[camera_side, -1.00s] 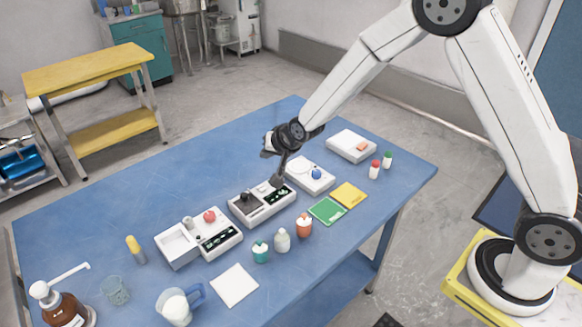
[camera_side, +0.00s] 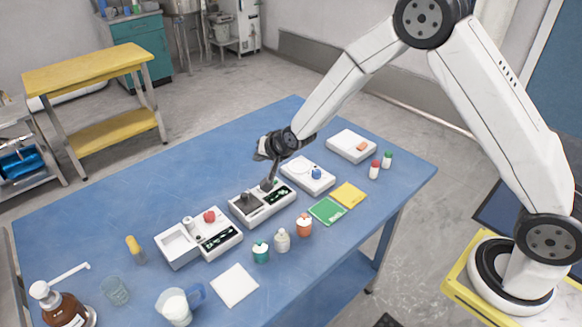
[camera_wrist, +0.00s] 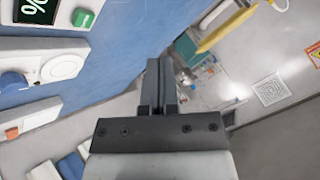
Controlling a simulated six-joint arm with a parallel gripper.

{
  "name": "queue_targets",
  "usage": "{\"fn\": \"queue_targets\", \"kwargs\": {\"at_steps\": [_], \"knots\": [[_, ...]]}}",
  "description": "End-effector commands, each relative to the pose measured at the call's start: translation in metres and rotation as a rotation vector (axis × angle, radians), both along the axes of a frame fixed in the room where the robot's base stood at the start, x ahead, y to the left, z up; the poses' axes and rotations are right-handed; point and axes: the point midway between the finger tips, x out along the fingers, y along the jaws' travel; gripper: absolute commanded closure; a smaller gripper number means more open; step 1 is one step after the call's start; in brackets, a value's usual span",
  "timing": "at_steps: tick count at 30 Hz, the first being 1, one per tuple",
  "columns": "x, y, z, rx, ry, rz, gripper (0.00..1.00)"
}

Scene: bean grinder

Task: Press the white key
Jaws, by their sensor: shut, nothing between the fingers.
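The middle white device (camera_side: 262,213) on the blue table has a dark panel with light markings, a dark knob and a small green key. My gripper (camera_side: 267,186) is shut and empty, pointing down at the back of this device. Its tips overlap the device's top there; I cannot tell whether they touch. I cannot make out the white key; my fingertips cover the spot where a pale patch showed earlier. In the wrist view my closed fingers (camera_wrist: 158,82) are in the middle, and a green key (camera_wrist: 83,18) beside a dark display (camera_wrist: 38,10) shows at the upper left.
A white box with a red knob (camera_side: 210,216) stands to the left. A white box with a blue knob (camera_side: 316,173) stands to the right, with another white box (camera_side: 350,146) beyond. Small bottles (camera_side: 282,240) stand in front. The table's back left (camera_side: 150,180) is clear.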

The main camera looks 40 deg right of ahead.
Motion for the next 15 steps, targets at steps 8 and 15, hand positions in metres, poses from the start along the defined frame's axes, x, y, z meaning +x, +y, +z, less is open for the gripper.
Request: {"fn": "queue_targets", "kwargs": {"at_steps": [8, 15], "knots": [[-0.001, 0.0, -0.027, 0.0, 0.004, 0.001, 1.0], [-0.001, 0.0, -0.052, -0.001, 0.003, 0.001, 1.0]]}}
